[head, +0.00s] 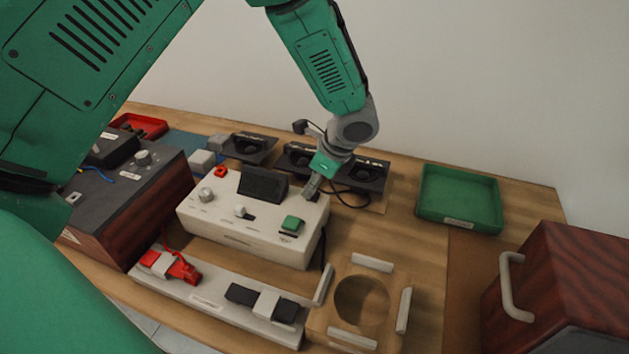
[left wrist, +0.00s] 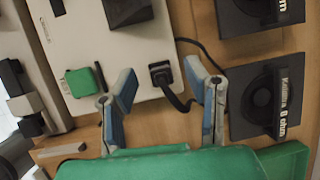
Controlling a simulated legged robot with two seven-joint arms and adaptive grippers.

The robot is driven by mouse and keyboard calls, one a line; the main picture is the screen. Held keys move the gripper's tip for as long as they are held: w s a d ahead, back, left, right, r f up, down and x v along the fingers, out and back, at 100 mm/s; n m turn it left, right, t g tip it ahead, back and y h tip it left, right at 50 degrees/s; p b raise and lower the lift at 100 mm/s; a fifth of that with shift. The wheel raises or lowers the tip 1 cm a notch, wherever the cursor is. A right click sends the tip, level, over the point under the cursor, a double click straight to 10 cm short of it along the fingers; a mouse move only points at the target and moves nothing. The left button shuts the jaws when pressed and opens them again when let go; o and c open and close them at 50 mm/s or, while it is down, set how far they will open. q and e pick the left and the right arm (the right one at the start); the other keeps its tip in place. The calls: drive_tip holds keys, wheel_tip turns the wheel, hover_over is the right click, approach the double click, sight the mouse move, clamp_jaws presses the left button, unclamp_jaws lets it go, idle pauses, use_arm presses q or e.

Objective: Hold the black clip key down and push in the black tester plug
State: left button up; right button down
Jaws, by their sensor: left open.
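The white tester box (head: 252,222) has a green button (head: 292,224), a knob and a dark screen. My left gripper (head: 312,188) is at the box's far right corner, pointing down. In the left wrist view my open left gripper (left wrist: 160,82) has one finger on each side of the black tester plug (left wrist: 160,73), with a gap to both. The plug sits at the box's edge, its cable running off; how deep it sits I cannot tell. The black clip key (head: 240,294) lies on the white front strip (head: 208,301). My right gripper is not in view.
Black speaker units (head: 364,174) stand behind the box, close to my left gripper. A green tray (head: 459,198) is at the back right. A wooden block with a round hole (head: 362,300) and a wood-grain case (head: 560,285) are at the right. A red clip (head: 180,268) is on the strip.

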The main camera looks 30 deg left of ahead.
use_arm(q)
drive_tip(key=a+p+v, duration=0.2)
drive_tip(key=p+v, duration=0.3)
drive_tip(key=v, duration=1.1)
drive_tip(key=shift+r+p, duration=0.35)
drive_tip(key=shift+r, duration=0.3)
drive_tip(key=shift+d, duration=0.15)
